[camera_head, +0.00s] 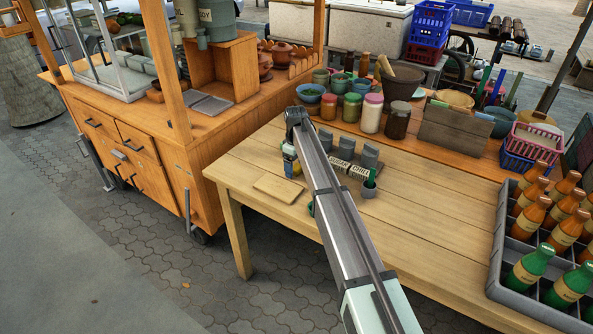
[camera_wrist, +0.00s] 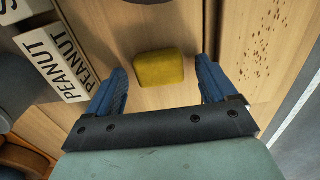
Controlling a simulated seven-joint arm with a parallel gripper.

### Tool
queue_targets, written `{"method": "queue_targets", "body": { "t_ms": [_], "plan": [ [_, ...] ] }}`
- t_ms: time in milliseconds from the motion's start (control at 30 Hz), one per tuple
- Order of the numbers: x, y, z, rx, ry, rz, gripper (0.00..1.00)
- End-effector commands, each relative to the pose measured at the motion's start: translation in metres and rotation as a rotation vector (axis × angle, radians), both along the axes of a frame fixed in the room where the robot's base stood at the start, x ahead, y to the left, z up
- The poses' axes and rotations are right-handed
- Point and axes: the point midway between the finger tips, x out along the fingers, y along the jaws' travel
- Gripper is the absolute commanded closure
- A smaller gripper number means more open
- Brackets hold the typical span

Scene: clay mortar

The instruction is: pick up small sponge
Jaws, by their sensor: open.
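In the wrist view a small yellow sponge (camera_wrist: 160,68) with rounded corners lies on the wooden table (camera_wrist: 185,105). My gripper (camera_wrist: 161,72) is open, with one blue finger to the left of the sponge and one to the right. Gaps show between the sponge and both fingers, so neither appears to touch it. In the head view my gripper (camera_head: 291,162) is small and low over the table, left of the labelled containers; I cannot clearly make out the sponge there.
Containers with a PEANUT label (camera_wrist: 53,68) stand close to the left finger. A thin wooden board (camera_head: 278,188) lies by the table's left edge. A pot with a green item (camera_head: 369,187) is right of my arm. Jars (camera_head: 372,113) stand behind; a bottle crate (camera_head: 502,245) stands right.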

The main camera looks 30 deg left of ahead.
Motion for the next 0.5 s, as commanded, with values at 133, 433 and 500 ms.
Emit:
{"method": "queue_targets", "body": {
  "t_ms": [133, 433, 500],
  "plan": [
    [0.0001, 0.0, 0.0005, 0.0, 0.0, 0.0, 0.15],
    [0.0, 0.0, 0.0008, 0.0, 0.0, 0.0, 0.44],
    [0.0001, 0.0, 0.0008, 0.0, 0.0, 0.0, 0.5]
  ]
}}
